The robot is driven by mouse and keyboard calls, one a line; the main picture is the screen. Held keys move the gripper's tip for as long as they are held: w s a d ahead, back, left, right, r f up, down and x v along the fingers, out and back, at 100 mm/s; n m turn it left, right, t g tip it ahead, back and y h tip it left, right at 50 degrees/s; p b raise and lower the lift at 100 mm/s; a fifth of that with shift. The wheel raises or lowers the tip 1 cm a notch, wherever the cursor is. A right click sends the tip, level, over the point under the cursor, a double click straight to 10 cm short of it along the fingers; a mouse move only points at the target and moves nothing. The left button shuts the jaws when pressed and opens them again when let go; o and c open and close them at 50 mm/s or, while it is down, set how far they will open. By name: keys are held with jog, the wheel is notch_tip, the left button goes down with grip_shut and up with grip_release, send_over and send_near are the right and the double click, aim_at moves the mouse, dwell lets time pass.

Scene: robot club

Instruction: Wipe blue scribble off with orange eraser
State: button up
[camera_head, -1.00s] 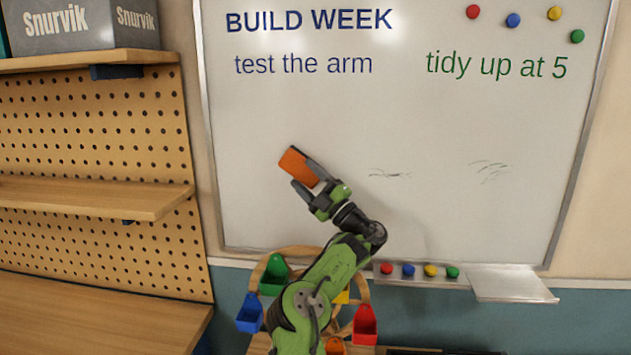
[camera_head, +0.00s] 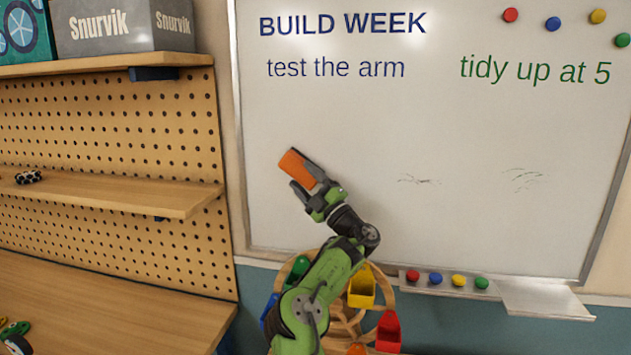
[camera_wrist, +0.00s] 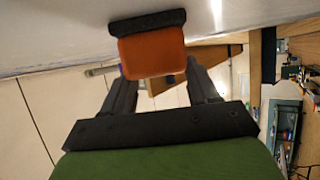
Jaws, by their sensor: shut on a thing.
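My gripper (camera_head: 308,180) is shut on the orange eraser (camera_head: 296,168), at the lower left part of the whiteboard (camera_head: 440,130). In the wrist view the orange eraser (camera_wrist: 152,52) sits between the two fingers, its dark pad (camera_wrist: 148,22) against or very near the white surface; I cannot tell if it touches. No blue scribble is clear on the board apart from the lettering. Faint dark smudges show right of my gripper, one (camera_head: 420,180) near the middle and one (camera_head: 523,178) further right. The area behind the eraser and gripper is hidden.
Round magnets sit at the board's top right and along the tray (camera_head: 540,299) below it. A wooden wheel with coloured bins (camera_head: 362,287) stands beneath my arm. A pegboard with wooden shelves (camera_head: 110,193) is at left.

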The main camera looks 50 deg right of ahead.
jog(key=shift+w+a, duration=0.3)
jog(key=shift+w, duration=0.35)
jog(key=s+a+b, duration=0.3)
jog(key=a+b, duration=0.2)
jog(key=shift+a, duration=0.15)
jog(key=a+b, duration=0.1)
jog(key=s+a+b, duration=0.1)
jog(key=shift+s+a, duration=0.15)
jog(key=shift+a, duration=0.15)
